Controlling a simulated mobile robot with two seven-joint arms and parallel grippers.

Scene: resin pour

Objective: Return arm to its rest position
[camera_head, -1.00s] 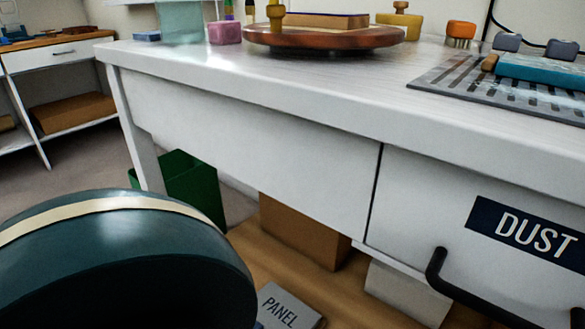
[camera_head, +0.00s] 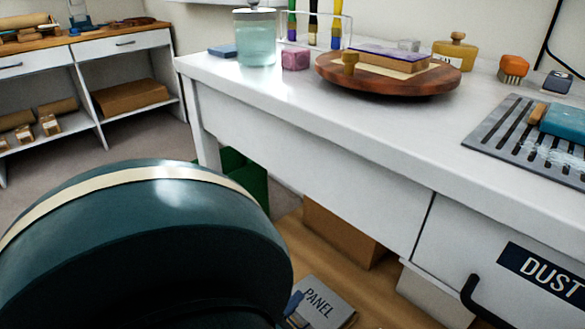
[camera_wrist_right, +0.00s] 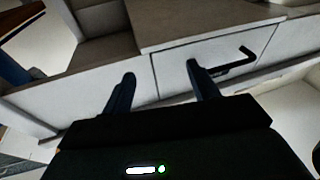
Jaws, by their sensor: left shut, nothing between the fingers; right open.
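My left gripper (camera_head: 295,308) shows only as a small dark blue part low in the head view, beside a grey board marked PANEL (camera_head: 322,303). It is shut, with nothing seen in it. A large dark teal rounded part of my own arm with a cream band fills the lower left of the head view and hides much around it. My right gripper (camera_wrist_right: 161,85) shows in the right wrist view. Its two dark blue fingers are apart, with nothing between them. A white drawer front with a black handle (camera_wrist_right: 235,62) lies beyond the fingers.
A green bin (camera_head: 245,175) and cardboard box (camera_head: 343,232) stand underneath.

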